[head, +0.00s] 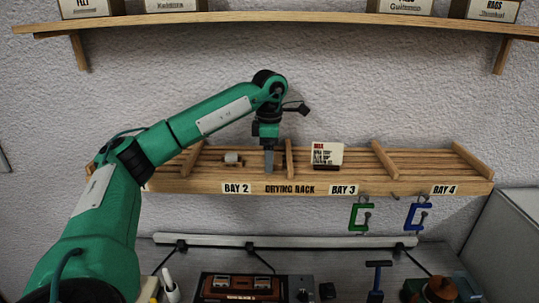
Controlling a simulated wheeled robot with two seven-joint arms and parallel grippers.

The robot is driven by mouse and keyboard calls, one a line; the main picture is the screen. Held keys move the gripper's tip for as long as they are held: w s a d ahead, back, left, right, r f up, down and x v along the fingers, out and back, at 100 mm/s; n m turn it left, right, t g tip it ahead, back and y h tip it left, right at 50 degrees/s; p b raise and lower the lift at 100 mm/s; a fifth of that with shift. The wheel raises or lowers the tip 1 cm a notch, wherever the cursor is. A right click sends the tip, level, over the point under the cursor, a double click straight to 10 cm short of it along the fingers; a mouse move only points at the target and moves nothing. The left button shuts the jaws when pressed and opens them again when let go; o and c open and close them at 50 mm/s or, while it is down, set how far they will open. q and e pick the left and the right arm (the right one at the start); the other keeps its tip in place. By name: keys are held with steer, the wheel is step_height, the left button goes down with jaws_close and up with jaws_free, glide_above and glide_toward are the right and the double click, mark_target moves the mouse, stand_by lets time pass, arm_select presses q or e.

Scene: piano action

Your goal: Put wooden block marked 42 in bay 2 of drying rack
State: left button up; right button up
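The drying rack (290,189) is a slatted wooden shelf on the wall, with dividers and labels for bays 2, 3 and 4. My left gripper (268,163) points down over the right part of bay 2, just left of a divider. Its fingers look close together; whether they hold anything is too small to tell. A small pale and brown item (233,158) lies in bay 2, left of the gripper and apart from it. I cannot read any mark on it, and no block marked 42 can be made out. My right gripper is not in view.
A white card with red and black print (327,154) stands in bay 3. Bay 4 looks empty. Green (359,216) and blue (417,216) clamps hang below the rack. A shelf with boxes (300,17) is above. Tools and a dark red case (240,287) are on the bench below.

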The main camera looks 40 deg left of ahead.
arm_select(q)
steer(key=shift+r, duration=0.15)
steer(key=shift+w+r, duration=0.1)
steer(key=shift+r, duration=0.05)
step_height(320, 180, up, 6)
steer(key=shift+f+b, duration=0.15)
steer(key=shift+b, duration=0.35)
steer(key=shift+r, duration=0.8)
steer(key=shift+f, duration=0.1)
